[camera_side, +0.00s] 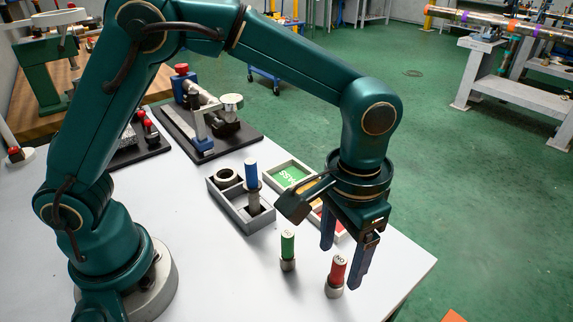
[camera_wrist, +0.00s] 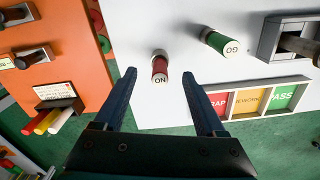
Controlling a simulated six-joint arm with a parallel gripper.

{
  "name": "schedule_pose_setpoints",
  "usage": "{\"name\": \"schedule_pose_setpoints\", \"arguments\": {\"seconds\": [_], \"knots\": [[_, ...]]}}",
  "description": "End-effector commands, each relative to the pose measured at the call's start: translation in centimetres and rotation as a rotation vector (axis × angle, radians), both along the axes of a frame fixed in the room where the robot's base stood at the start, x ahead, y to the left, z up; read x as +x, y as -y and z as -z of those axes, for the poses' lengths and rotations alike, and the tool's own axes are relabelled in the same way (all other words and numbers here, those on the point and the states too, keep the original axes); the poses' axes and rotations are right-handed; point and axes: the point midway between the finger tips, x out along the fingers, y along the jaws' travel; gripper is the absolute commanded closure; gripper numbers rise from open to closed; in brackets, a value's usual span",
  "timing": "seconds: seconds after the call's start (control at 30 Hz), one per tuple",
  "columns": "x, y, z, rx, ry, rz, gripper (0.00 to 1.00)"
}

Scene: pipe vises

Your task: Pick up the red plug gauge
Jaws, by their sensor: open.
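The red plug gauge (camera_side: 338,268) stands upright on the white table near its front right edge, on a grey metal base, with a white "NO" label on top. It also shows in the wrist view (camera_wrist: 160,66), in line with the gap between my fingertips. My gripper (camera_side: 344,264) is open and empty, pointing down close to the red gauge, and both fingers show in the wrist view (camera_wrist: 159,75). A green "GO" gauge (camera_side: 288,246) stands upright to the left in the side view.
A grey tray (camera_side: 226,203) holds a blue-handled gauge (camera_side: 251,173) and a ring. A vise on a dark board (camera_side: 215,130) stands behind. The table ends near my gripper.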

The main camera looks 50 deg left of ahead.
Motion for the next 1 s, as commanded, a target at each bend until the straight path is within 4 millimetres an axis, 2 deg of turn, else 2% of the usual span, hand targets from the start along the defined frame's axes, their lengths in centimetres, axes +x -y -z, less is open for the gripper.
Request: {"name": "schedule_pose_setpoints", "arguments": {"seconds": [0.5, 0.83, 0.97, 1.0], "knots": [[0.0, 0.0, 5.7, -0.001, 0.000, 0.000, 0.27], [0.0, 0.0, 6.1, -0.001, 0.002, 0.000, 0.27], [0.0, 0.0, 6.1, -0.001, 0.002, 0.000, 0.77], [0.0, 0.0, 6.1, -0.001, 0.002, 0.000, 0.92]]}}
